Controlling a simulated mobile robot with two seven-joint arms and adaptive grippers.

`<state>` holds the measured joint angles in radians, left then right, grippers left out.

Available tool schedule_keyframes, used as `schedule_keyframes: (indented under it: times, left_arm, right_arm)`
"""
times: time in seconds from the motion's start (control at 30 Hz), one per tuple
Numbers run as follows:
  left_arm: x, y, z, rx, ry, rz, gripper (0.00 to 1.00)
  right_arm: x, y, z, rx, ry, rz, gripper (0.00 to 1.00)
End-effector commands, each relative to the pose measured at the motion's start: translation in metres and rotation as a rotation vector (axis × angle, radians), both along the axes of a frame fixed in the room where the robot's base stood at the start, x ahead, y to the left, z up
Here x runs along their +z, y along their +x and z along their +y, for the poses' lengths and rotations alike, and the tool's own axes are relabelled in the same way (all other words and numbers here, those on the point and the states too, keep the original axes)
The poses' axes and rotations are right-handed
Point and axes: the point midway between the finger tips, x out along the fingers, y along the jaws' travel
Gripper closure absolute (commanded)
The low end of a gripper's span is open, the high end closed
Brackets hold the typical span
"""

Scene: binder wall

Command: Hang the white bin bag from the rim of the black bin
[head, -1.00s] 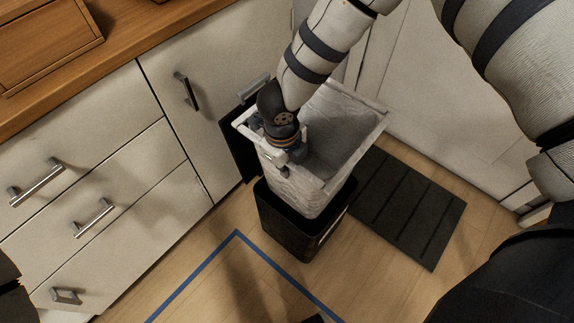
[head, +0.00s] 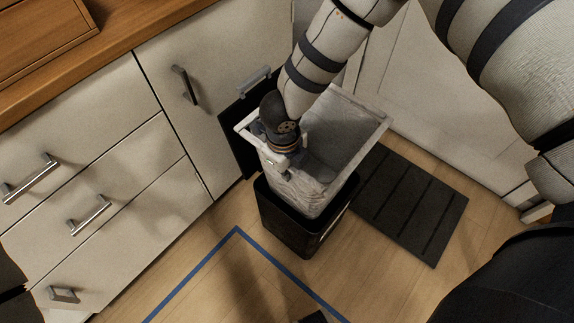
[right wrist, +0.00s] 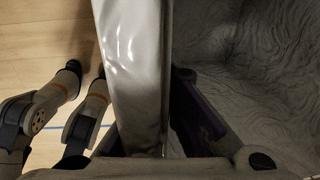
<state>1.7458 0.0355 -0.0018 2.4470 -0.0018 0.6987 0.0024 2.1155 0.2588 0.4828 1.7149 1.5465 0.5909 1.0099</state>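The white bin bag (head: 345,125) stands open and upright, its stiff-looking square mouth facing up, in the head view. Its lower end is inside the mouth of the black bin (head: 290,232), and its rim is well above the bin's rim. My right gripper (head: 279,152) is at the bag's left rim. In the right wrist view the bag's edge (right wrist: 137,70) runs between the fingers, which look closed on it; the bag's inside (right wrist: 245,50) is at the right. The fingertips are partly hidden in the head view. My left gripper is not clearly in view.
White drawers (head: 90,190) with metal handles stand left of the bin, below a wooden countertop (head: 130,35). A dark ribbed mat (head: 415,205) lies right of the bin. Blue tape (head: 195,270) marks the wooden floor in front, where there is free room.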

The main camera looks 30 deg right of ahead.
Motion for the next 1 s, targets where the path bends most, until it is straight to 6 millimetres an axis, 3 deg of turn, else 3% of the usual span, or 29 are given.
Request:
schedule_keyframes:
  times: [0.47,1.0]
  left_arm:
    - [-0.003,-0.003,0.000,0.000,0.000,0.008,0.54]
    - [-0.016,-0.013,0.000,0.000,0.000,0.043,0.54]
  right_arm:
    - [-0.008,0.000,0.000,0.001,0.000,0.000,1.00]
    - [-0.041,-0.001,0.000,0.001,-0.001,0.003,1.00]
